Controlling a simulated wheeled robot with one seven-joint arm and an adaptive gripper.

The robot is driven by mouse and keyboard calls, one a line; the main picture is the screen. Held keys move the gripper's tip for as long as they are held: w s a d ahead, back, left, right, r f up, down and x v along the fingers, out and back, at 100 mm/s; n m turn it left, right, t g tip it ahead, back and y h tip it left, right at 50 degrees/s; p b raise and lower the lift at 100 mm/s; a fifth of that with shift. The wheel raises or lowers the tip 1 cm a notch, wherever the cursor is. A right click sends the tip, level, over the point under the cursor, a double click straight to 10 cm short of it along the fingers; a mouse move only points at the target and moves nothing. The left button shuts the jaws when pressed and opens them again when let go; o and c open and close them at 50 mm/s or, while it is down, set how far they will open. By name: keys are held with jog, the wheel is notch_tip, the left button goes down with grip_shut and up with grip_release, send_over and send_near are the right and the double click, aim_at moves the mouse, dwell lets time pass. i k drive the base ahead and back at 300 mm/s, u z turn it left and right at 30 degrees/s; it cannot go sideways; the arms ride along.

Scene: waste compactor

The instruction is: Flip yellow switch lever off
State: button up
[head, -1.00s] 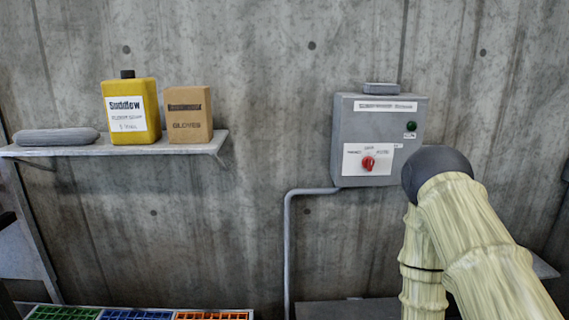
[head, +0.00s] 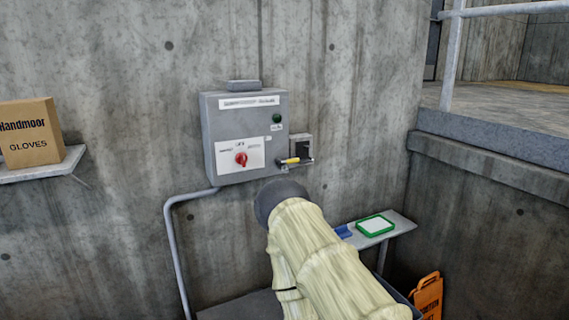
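The yellow switch lever (head: 292,161) sticks out sideways from a small dark switch box (head: 301,146) on the concrete wall. The switch box is mounted just right of a larger grey control box (head: 211,140). The lever looks roughly level, with a dark part at its right end. My arm, in a pale ribbed sleeve with a dark rounded joint, reaches up from the bottom, below the lever.
The control box carries a red rotary knob (head: 241,159) and a green button (head: 277,118). A conduit (head: 172,240) runs down from it. A shelf at left holds a gloves carton (head: 30,133). A low shelf (head: 398,225) at right holds a green-framed tray (head: 375,226). An orange sign (head: 428,298) stands lower right.

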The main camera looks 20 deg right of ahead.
aim_at(294, 160)
jog(key=k, duration=1.3)
jog(key=z, duration=0.85)
jog(key=i, duration=1.45)
jog(key=u, duration=0.85)
